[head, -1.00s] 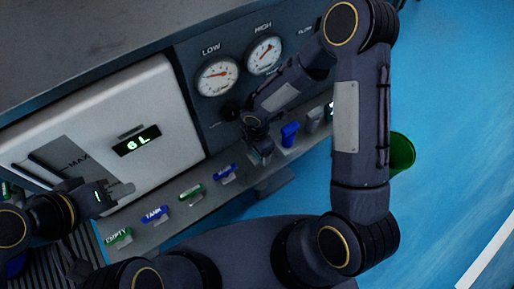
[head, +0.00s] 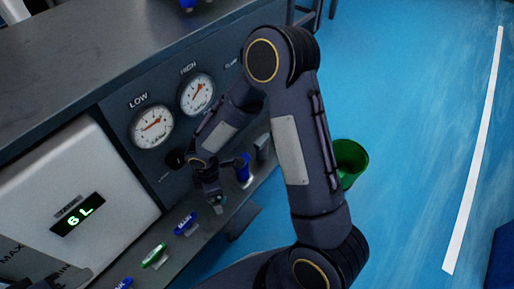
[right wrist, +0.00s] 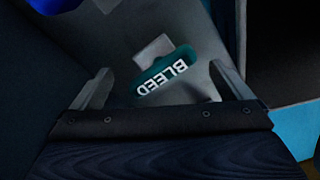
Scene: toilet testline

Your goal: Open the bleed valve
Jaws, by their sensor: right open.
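The bleed valve's teal handle, lettered BLEED (right wrist: 165,76), lies between the two fingers of my right gripper (right wrist: 161,82) in the right wrist view. The fingers stand apart on either side of it, and neither appears to touch it. In the head view my right gripper (head: 217,204) is low at the panel's front ledge, below the gauges, and largely hides the valve there. Part of my left gripper (head: 65,280) shows at the lower left edge of the head view, too cut off to read its fingers.
LOW (head: 152,126) and HIGH (head: 196,94) gauges sit above the ledge. A blue handle (head: 243,168) is just right of my right gripper; blue (head: 186,223) and green (head: 154,256) labelled handles are to its left. A green bin (head: 349,163) stands on the blue floor.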

